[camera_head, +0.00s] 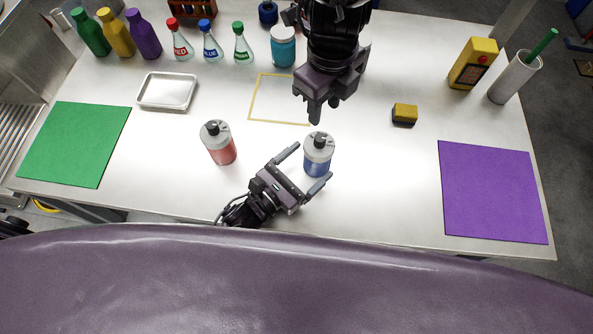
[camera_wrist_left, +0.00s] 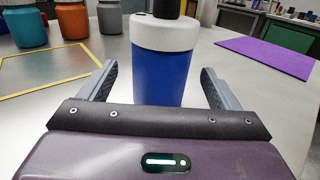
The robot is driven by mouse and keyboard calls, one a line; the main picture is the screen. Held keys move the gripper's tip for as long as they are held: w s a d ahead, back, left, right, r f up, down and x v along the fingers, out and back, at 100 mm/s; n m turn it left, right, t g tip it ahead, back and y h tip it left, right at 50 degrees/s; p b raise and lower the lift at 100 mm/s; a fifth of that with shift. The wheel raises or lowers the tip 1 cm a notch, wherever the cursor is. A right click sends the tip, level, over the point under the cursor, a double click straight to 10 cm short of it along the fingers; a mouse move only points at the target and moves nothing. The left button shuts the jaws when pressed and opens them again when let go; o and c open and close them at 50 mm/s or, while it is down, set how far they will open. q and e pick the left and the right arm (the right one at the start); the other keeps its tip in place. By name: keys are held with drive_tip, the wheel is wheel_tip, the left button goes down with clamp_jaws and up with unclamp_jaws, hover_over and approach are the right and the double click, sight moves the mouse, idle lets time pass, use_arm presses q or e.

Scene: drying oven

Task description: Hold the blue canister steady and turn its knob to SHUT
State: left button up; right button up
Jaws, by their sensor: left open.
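The blue canister (camera_head: 317,165) stands upright on the table, with a pale grey top and a knob (camera_head: 320,142). It also shows in the left wrist view (camera_wrist_left: 162,75), where its top is cut off by the frame edge. My left gripper (camera_head: 314,160) is open, its fingers on either side of the canister with visible gaps; they also show in the left wrist view (camera_wrist_left: 158,70). My right gripper (camera_head: 316,113) points down close to the canister's top in the head view. Its finger gap is not clear. The knob's setting is too small to read.
A similar red canister (camera_head: 221,146) stands to the left. A yellow outlined square (camera_head: 251,100) and a metal tray (camera_head: 168,91) lie further back. Bottles line the back.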

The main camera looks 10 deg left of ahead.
sight(319, 155)
use_arm(q)
drive_tip(key=shift+x, duration=2.15)
drive_tip(key=shift+c, duration=0.2)
drive_tip(key=c, duration=1.1)
